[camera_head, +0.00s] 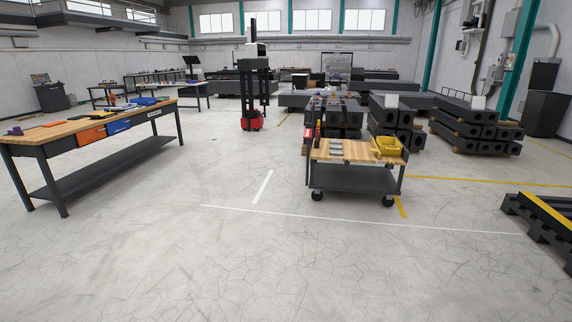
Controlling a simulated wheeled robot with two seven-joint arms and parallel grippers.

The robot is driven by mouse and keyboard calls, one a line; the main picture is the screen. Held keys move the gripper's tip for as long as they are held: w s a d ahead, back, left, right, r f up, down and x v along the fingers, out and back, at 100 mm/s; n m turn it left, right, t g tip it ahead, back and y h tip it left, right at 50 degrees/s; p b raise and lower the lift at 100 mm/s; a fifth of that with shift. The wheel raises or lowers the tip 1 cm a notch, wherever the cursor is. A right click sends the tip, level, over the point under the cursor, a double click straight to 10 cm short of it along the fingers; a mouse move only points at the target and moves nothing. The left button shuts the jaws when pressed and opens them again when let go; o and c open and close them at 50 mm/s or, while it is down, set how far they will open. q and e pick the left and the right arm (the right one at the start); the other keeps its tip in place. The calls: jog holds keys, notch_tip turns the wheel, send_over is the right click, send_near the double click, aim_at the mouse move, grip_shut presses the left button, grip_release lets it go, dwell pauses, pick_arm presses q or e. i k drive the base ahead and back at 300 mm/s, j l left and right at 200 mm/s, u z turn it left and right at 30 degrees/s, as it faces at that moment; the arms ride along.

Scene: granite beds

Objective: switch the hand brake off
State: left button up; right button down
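A wheeled cart (355,180) with a wooden top and a dark lower shelf stands right of the middle, some way ahead. An upright dark handle frame with a small red part (308,137) rises at its left end. I cannot tell at this size whether the red part is the hand brake, or how any brake lever is set. A yellow bin (388,146) and some grey pieces (336,147) lie on the cart's top. Neither of my grippers is in view.
A long workbench (115,122) with an orange and a blue drawer stands at the left. Stacked granite beams (470,125) are behind the cart and to its right. A dark rack with a yellow strip (545,215) is at the right edge. The floor in front is clear.

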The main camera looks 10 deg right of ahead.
aim_at(307, 132)
jog(key=i+z, duration=0.3)
jog(key=i, duration=3.1)
jog(key=i+l+u, duration=0.1)
jog(key=i, duration=1)
jog(key=i+u, duration=0.25)
jog(key=i, duration=0.15)
jog(key=i+l+u, duration=0.5)
jog(key=i, duration=0.2)
